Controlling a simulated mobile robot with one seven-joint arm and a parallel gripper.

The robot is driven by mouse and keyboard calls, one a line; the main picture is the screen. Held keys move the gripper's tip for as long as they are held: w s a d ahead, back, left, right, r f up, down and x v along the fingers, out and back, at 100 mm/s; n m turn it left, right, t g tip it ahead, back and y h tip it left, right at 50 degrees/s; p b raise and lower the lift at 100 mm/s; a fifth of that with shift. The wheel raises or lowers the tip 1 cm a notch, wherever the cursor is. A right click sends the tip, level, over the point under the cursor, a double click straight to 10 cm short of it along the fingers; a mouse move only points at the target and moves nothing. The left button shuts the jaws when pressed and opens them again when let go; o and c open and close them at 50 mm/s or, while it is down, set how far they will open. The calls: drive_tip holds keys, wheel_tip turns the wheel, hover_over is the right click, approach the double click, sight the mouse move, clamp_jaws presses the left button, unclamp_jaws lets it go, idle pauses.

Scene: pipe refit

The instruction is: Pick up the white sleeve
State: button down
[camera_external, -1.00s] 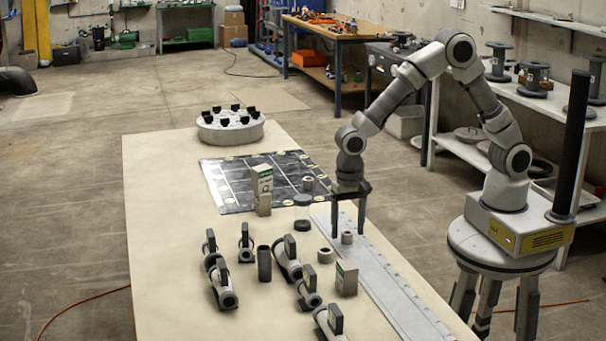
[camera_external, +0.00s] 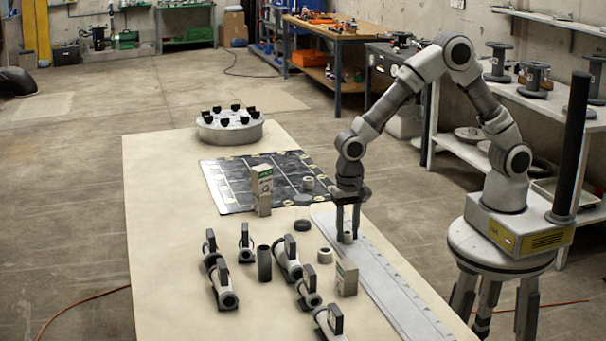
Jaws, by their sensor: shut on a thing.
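A short, pale ring-like piece, which I take for the white sleeve (camera_external: 347,238), stands upright on the long light-grey rail (camera_external: 385,278) at the right side of the table. My gripper (camera_external: 347,232) points straight down over it. Its two dark fingers are shut on the sleeve, one on each side, and partly hide it. The sleeve appears to be still at the rail's surface; a small lift cannot be told.
Several grey valve-like fittings (camera_external: 287,259) stand to the left. A taller box (camera_external: 262,190) stands by the black gridded mat (camera_external: 230,187).

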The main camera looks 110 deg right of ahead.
drive_tip(key=shift+r, duration=0.15)
wheel_tip(320, 180, up, 4)
drive_tip(key=shift+r+p, duration=0.15)
drive_tip(key=shift+p, duration=0.45)
drive_tip(key=s+d+r+p, duration=0.1)
drive_tip(key=s+d+r, duration=0.6)
drive_tip(key=d, duration=0.3)
drive_tip(key=n+p, duration=0.8)
drive_tip(key=n, duration=1)
hover_over(347, 243)
drive_tip(key=s+a, duration=0.2)
drive_tip(key=s, duration=0.4)
drive_tip(key=f, duration=0.3)
drive_tip(key=shift+d+f, duration=0.2)
drive_tip(key=shift+f, duration=0.2)
